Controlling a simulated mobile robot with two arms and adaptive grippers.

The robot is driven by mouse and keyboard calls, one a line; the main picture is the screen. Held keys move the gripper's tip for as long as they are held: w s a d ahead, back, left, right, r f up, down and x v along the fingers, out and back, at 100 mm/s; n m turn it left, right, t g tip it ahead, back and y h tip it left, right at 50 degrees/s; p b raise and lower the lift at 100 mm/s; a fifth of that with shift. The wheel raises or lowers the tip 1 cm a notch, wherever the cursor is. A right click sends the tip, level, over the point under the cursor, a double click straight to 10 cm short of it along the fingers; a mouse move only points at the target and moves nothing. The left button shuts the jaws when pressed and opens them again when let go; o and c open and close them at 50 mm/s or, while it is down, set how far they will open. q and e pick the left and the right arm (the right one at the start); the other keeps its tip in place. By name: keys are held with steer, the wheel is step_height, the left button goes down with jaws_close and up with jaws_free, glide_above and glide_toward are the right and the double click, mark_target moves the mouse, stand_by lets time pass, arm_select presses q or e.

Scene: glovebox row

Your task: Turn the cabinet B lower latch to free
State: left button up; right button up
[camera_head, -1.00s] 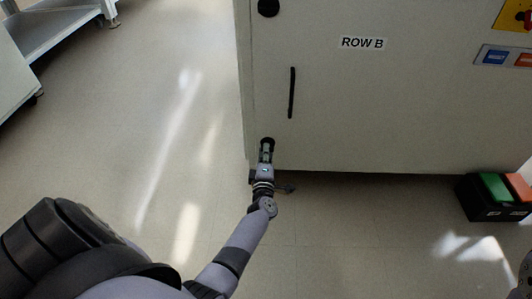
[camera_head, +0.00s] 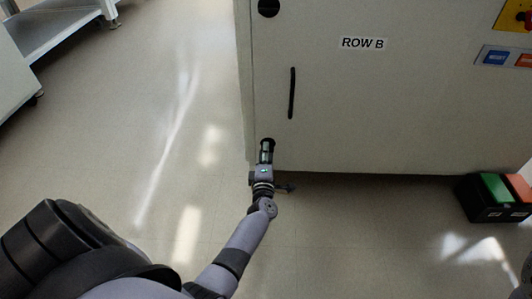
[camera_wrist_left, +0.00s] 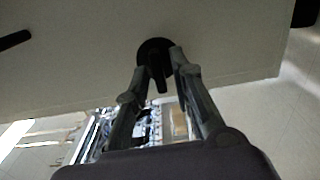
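The cabinet B lower latch (camera_wrist_left: 157,80) is a round black disc with a short tab, low on the pale cabinet door (camera_head: 360,110). In the wrist view its tab points down the picture. In the head view the latch (camera_head: 267,142) is mostly hidden behind my left gripper (camera_head: 267,146). In the left wrist view the gripper (camera_wrist_left: 159,62) is open. Its fingertips lie on either side of the tab, with gaps showing; contact cannot be told. My right gripper is not in view.
A black upper latch (camera_head: 268,7) and a vertical black handle (camera_head: 292,93) are on the same door. A black bin with green and orange lids (camera_head: 485,210) stands on the floor at right. A bench (camera_head: 65,35) is at upper left. The floor between is clear.

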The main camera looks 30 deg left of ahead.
arm_select(q)
steer(key=shift+o, duration=0.3)
steer(key=v, duration=0.7)
steer(key=shift+s, duration=0.25)
steer(key=shift+d, duration=0.15)
